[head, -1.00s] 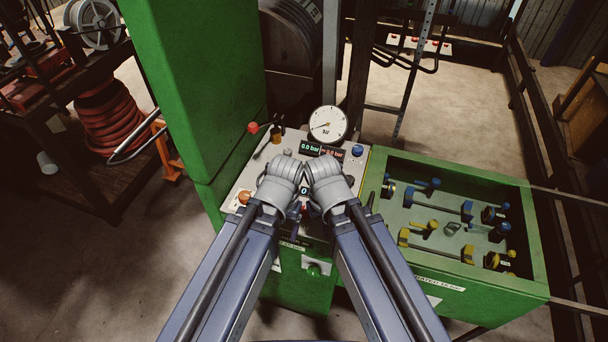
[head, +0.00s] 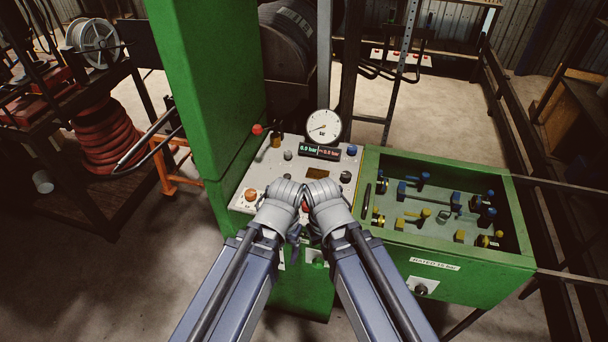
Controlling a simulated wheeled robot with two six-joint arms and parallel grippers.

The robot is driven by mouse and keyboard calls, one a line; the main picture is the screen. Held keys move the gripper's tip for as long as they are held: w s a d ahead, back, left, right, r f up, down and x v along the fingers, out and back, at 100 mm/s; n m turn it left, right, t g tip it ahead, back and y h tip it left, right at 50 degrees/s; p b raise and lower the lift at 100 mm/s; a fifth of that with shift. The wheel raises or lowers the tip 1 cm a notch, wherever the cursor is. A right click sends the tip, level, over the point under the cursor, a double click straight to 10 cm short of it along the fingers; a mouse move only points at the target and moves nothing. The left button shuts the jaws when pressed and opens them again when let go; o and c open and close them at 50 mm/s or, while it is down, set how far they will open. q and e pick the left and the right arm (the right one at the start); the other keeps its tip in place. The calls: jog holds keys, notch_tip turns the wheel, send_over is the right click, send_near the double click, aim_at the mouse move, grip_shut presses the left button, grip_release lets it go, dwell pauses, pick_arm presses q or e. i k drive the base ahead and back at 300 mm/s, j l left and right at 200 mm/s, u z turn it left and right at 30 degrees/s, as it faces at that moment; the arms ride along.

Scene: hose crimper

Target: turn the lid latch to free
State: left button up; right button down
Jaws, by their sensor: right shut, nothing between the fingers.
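A dark round knob on a pale plate (head: 420,289), which may be the lid latch, sits on the front wall of the green open-topped box (head: 440,264). It is small, and I cannot read which way it is turned. My right gripper (head: 314,238) is shut and empty, in front of the control panel's near edge, well left of the knob and apart from it.
The control panel (head: 268,174) carries a white dial gauge (head: 323,126), a pressure display (head: 319,152), a red-tipped lever (head: 257,129) and several buttons. Blue and yellow fittings lie inside the box. A green column (head: 205,90) rises at left. The floor in front of the box is open.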

aim_at(346, 176)
jog(key=i+l+z, duration=0.1)
jog(key=l+z, duration=0.2)
jog(key=i+l+z, duration=0.1)
jog(key=l+z, duration=0.25)
jog(key=i+l+z, duration=0.1)
jog(key=z, duration=0.2)
jog(key=i+l, duration=0.05)
jog(key=l, duration=0.05)
